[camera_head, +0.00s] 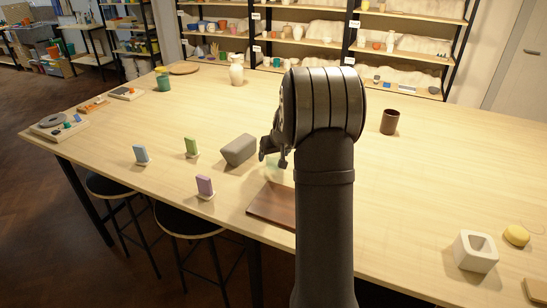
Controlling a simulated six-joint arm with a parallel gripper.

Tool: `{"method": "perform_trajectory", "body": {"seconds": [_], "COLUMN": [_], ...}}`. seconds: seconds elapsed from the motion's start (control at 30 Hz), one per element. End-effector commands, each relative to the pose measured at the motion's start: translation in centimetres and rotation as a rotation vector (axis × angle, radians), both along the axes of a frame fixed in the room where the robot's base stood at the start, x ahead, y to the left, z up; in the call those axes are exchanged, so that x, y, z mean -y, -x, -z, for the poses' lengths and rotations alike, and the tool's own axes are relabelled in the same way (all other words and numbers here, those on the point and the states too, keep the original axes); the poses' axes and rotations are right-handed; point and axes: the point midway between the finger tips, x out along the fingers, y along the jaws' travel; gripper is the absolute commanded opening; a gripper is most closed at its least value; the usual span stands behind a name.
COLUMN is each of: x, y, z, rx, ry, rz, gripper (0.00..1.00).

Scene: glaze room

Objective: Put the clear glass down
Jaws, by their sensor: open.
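My gripper (273,158) is open near the middle of the table, fingers pointing down. Just below its fingertips is a faint, pale greenish see-through shape, the clear glass (273,172). It is small and partly hidden by my arm. It appears to stand on the table behind a brown board (266,212). I cannot tell whether the fingers still touch it.
A grey block (239,149) lies just left of my gripper. Blue (141,153), green (191,146) and purple (205,186) upright tiles stand further left. A dark brown cup (390,122) stands to the right. A white square mould (475,252) and yellow sponge (516,235) are front right.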

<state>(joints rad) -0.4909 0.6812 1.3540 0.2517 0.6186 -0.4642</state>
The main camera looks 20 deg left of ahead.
Motion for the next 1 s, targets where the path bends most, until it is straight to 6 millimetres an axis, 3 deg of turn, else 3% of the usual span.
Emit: {"method": "perform_trajectory", "body": {"seconds": [0.2, 0.43, 0.63, 1.0], "x": [1.6, 3.0, 3.4, 3.4], "y": [1.6, 2.9, 3.4, 3.4], "z": [-4.1, -7.3, -8.4, -8.4], "rx": [0.003, 0.002, 0.001, -0.001], "ry": [-0.002, -0.002, -0.001, -0.001], "rz": [0.0, 0.001, 0.0, 0.0], "gripper": [0.74, 0.74, 0.74, 0.74]}}
